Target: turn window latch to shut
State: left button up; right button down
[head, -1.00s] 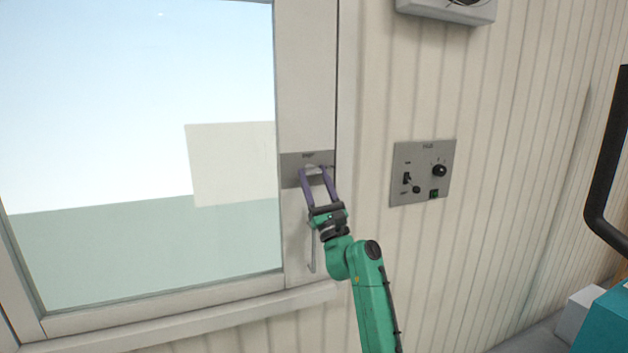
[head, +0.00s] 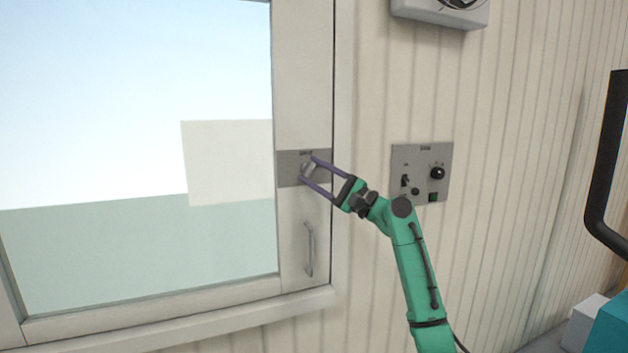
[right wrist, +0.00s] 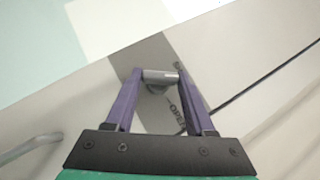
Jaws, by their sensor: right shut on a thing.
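The window latch (head: 309,170) is a small grey metal piece on a grey plate (head: 289,168) fixed to the window's right frame. My right gripper (head: 308,169) is shut on the latch, one purple finger on either side of it, reaching in from the lower right. In the right wrist view the latch (right wrist: 160,76) lies between the two fingertips, and the word "OPEN" shows on the plate beside it. The latch appears tilted in the head view. My left gripper is not in view.
A vertical grab handle (head: 309,249) is on the frame below the latch. A grey switch panel (head: 420,172) is on the wall to the right. A grey box (head: 443,9) hangs above, and a black bar (head: 606,165) stands at the far right.

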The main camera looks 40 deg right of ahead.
jog(key=shift+r+n+g+p, duration=0.2)
jog(key=shift+n+g+p, duration=0.15)
jog(key=shift+n+g, duration=0.5)
jog(key=shift+d+r+n+g+y+p, duration=0.1)
jog(key=shift+r+n+g+y+p, duration=0.15)
jog(key=shift+n+g+p, duration=1)
jog(key=shift+n+p, duration=0.1)
jog(key=shift+n, duration=0.4)
jog(key=shift+f+n+g+p, duration=0.1)
jog(key=shift+n+g+p, duration=0.2)
jog(key=shift+n+p, duration=0.15)
jog(key=shift+c, duration=1.3)
grip_release()
jog(key=shift+f, duration=0.1)
